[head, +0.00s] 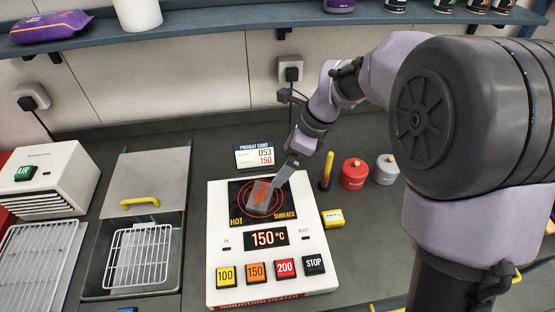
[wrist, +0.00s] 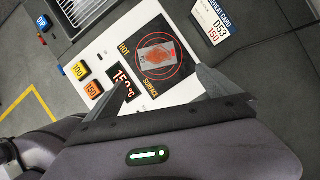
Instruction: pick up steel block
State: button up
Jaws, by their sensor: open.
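The steel block (head: 262,196) is a flat grey piece with a reddish mark on its top. It lies on the black hot surface of the white induction heater (head: 218,270), inside the red rings. In the wrist view the block (wrist: 157,56) lies beyond my fingertips. My gripper (head: 284,176) is open and empty, close to the block at its upper right in the head view. In the wrist view my two fingers (wrist: 163,82) stand apart, one on each side of the block's direction. Whether a finger touches the block I cannot tell.
The heater display (head: 266,237) reads 150 °C. A preheat card (head: 254,155) stands behind it. A red canister (head: 354,173), a grey canister (head: 385,169) and a yellow-black tool (head: 326,171) stand to the right. A basin with a wire rack (head: 139,258) lies to the left.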

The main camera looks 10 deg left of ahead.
jog(key=b, duration=0.3)
send_over(261, 195)
jog(key=d, duration=0.2)
jog(key=f, duration=0.9)
jog(key=shift+s+d+f, duration=0.1)
jog(key=shift+d+f, duration=0.1)
jog(key=shift+f, duration=0.2)
jog(key=b+x, duration=0.1)
jog(key=x, duration=0.1)
jog(key=b+x, duration=0.1)
jog(key=x, duration=0.2)
jog(key=shift+s+d+f+b, duration=0.15)
jog(key=shift+d+f+b, duration=0.1)
jog(key=shift+b, duration=0.1)
jog(key=shift+r, duration=0.1)
jog(key=c, duration=1.8)
jog(key=shift+r+p, duration=0.4)
jog(key=shift+r, duration=0.15)
notch_tip(261, 195, up, 3)
jog(key=shift+s+f+p, duration=0.1)
jog(key=shift+p, duration=0.65)
jog(key=s, duration=0.5)
jog(key=s+a, duration=0.1)
jog(key=s, duration=0.4)
jog(key=s+r+p, duration=0.1)
jog(key=s, duration=0.4)
jog(key=shift+a+r, duration=0.1)
jog(key=shift+a, duration=0.2)
jog(key=shift+s, duration=0.35)
